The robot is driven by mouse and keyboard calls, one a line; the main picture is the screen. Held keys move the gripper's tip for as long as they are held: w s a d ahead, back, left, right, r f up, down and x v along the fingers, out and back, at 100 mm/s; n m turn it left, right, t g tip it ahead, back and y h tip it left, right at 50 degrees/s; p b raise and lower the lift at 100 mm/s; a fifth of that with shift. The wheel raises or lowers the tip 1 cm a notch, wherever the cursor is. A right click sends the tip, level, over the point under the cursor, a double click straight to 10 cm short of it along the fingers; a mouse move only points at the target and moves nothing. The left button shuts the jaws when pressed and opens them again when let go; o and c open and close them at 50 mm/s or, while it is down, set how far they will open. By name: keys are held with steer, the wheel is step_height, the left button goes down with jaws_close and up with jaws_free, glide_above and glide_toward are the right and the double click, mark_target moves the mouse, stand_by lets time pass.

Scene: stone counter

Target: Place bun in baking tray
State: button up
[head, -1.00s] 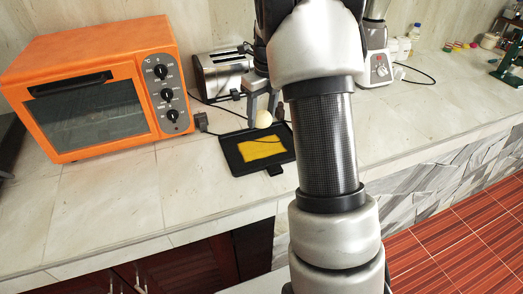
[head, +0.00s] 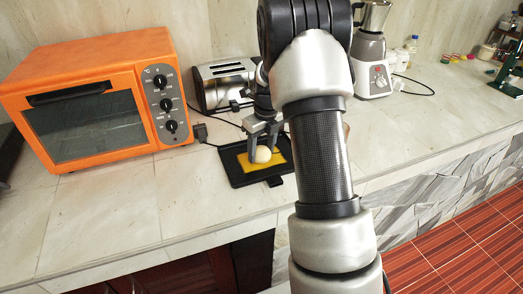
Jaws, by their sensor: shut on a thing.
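A small pale round bun (head: 262,155) is between the fingers of my gripper (head: 263,148), which is shut on it. The bun is over the yellow middle of the black baking tray (head: 237,178), which lies on the counter right of the orange oven. I cannot tell whether the bun touches the tray. My arm hides the area to the right of the tray.
An orange toaster oven (head: 95,100) stands at the left. A silver toaster (head: 224,84) with a black cord is behind the tray. A blender (head: 372,60) stands at the back right. The counter in front of the oven is clear.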

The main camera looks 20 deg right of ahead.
steer(key=shift+f, duration=0.1)
steer(key=o, duration=1)
